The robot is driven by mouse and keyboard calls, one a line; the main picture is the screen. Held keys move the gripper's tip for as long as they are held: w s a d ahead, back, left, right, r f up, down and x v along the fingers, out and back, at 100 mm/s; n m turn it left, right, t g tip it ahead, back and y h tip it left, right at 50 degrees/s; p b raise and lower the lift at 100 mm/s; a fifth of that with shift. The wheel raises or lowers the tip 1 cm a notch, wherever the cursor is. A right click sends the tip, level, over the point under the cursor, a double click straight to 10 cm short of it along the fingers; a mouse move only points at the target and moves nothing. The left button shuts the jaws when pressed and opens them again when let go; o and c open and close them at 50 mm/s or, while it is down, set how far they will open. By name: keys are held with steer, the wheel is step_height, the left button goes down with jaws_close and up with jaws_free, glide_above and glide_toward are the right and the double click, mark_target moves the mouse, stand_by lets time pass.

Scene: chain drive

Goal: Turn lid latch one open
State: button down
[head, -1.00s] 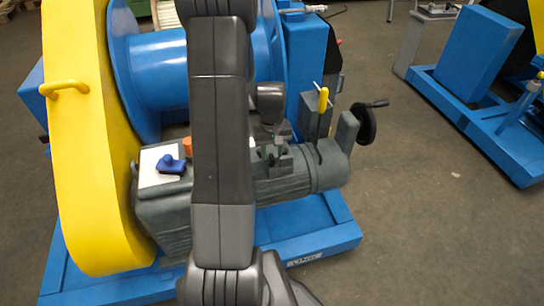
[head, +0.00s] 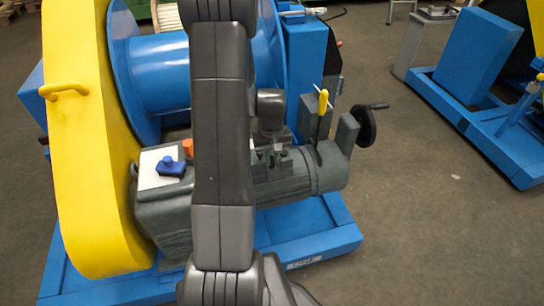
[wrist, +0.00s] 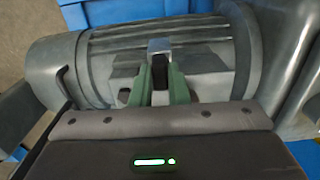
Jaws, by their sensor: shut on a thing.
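My gripper (wrist: 160,74) shows in the wrist view with its two green fingers close together. They are shut on a small black upright piece (wrist: 159,66), which appears to be the lid latch. A pale grey block (wrist: 160,45) stands just behind it. The latch sits at the grey ribbed motor (wrist: 105,45). In the head view my gripper (head: 274,156) is small and dark above the motor (head: 318,170), partly hidden by my arm. The latch's turn angle cannot be told, and its lower part is hidden.
A yellow guard (head: 85,150) stands left of the motor. A blue knob (head: 170,167) sits on a white plate beside it. A yellow-handled lever (head: 323,101) and a black handwheel (head: 365,125) stand to the right. The floor (head: 430,220) at right is clear.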

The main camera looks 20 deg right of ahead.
steer(key=m, duration=0.8)
steer(key=shift+w+a+m, duration=0.1)
steer(key=shift+a+m, duration=0.05)
steer(key=shift+m, duration=0.15)
steer(key=m, duration=0.4)
steer(key=shift+w, duration=0.1)
steer(key=shift+w+m, duration=0.1)
steer(key=shift+m, duration=2.4)
steer(key=c, duration=1.4)
jaws_free()
steer(key=shift+r, duration=0.15)
